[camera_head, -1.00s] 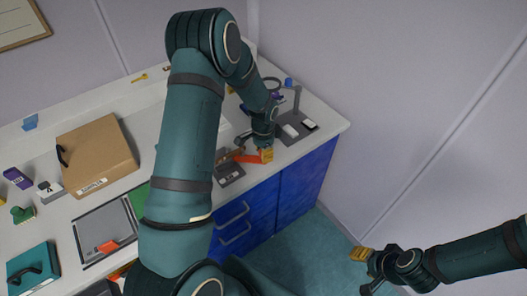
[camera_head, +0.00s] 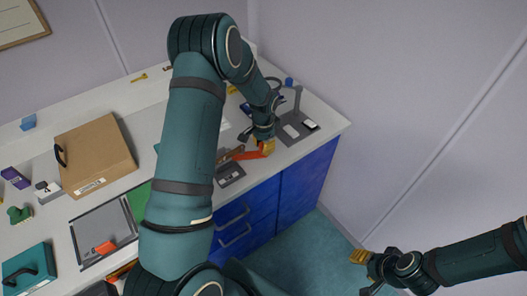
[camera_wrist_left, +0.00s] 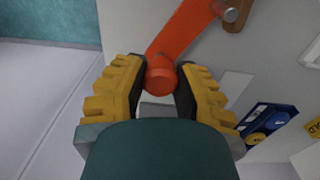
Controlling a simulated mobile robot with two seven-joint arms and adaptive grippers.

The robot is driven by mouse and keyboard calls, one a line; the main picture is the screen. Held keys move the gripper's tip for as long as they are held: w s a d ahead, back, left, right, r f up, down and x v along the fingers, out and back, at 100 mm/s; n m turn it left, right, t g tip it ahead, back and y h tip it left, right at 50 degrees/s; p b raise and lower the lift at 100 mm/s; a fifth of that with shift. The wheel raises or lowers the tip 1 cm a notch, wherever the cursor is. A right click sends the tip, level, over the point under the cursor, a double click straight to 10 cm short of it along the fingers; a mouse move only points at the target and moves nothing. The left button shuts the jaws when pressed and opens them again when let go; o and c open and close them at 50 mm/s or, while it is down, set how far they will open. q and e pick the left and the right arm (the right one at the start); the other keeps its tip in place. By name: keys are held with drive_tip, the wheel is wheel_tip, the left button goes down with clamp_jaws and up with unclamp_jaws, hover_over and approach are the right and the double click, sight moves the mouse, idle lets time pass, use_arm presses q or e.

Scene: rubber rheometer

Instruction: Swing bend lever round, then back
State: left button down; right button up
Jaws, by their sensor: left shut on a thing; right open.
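The bend lever (camera_head: 248,155) is an orange-red bar at the front of the bench, with its pivot end by a brown part (camera_head: 231,153). In the left wrist view the lever (camera_wrist_left: 182,32) runs from a metal pin at the top down to a round knob (camera_wrist_left: 161,80). My left gripper (camera_head: 266,146) is at the lever's right end, near the bench's front edge. In the left wrist view its yellow fingers (camera_wrist_left: 160,92) are shut on the knob, one on each side. My right gripper (camera_head: 366,272) is open and empty, away from the bench over the floor at lower right.
A grey block (camera_head: 229,174) sits just in front of the lever. A dark stand (camera_head: 297,127) stands to the right of my left gripper. The teal floor in front of the blue cabinet is clear.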

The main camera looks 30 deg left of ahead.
use_arm(q)
drive_tip(key=w+a+n+b, duration=0.1)
drive_tip(key=a+n, duration=0.1)
drive_tip(key=w+a+n, duration=0.1)
drive_tip(key=w+n, duration=0.1)
drive_tip(key=shift+w+a+n+b, duration=0.15)
drive_tip(key=shift+a+n+b, duration=0.15)
drive_tip(key=shift+a+b, duration=0.05)
drive_tip(key=a+n, duration=0.2)
drive_tip(key=w+a+n+b, duration=0.1)
drive_tip(key=a+n, duration=0.1)
drive_tip(key=shift+w+a, duration=0.2)
drive_tip(key=shift+s+a+r+n, duration=0.1)
drive_tip(key=shift+a+n, duration=1.65)
drive_tip(key=shift+n, duration=0.15)
drive_tip(key=c, duration=0.6)
unclamp_jaws()
drive_tip(key=shift+c, duration=0.2)
wheel_tip(320, 180, up, 12)
